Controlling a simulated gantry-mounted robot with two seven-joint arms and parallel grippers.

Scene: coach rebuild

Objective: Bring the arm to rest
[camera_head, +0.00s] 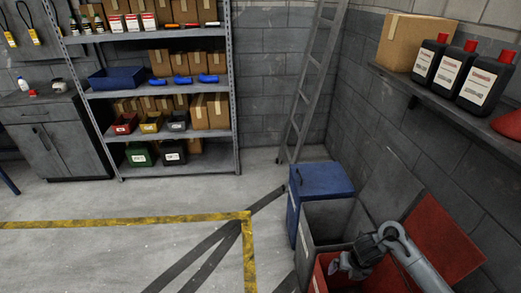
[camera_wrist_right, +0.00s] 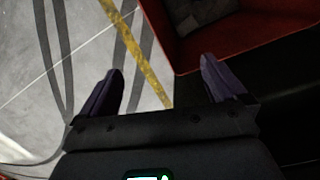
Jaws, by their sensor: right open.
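My right arm comes in from the lower right in the head view. Its gripper (camera_head: 350,264) is over the open red bin (camera_head: 319,281), pointing left. In the right wrist view the two dark fingers of the right gripper (camera_wrist_right: 159,74) stand wide apart, with nothing between them but floor and the bin's edge behind. The red bin's rim (camera_wrist_right: 250,60) shows at the upper right there, close to the right finger. Something greyish shows inside the bin, too dark to tell. My left gripper is in neither view.
An open grey bin (camera_head: 312,248) and a closed blue bin (camera_head: 325,179) stand behind the red one. The raised red lid (camera_head: 445,238) is beside my arm. A wall shelf (camera_head: 450,112) holds black bottles (camera_head: 482,84) and a carton (camera_head: 412,40). Floor at left is clear.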

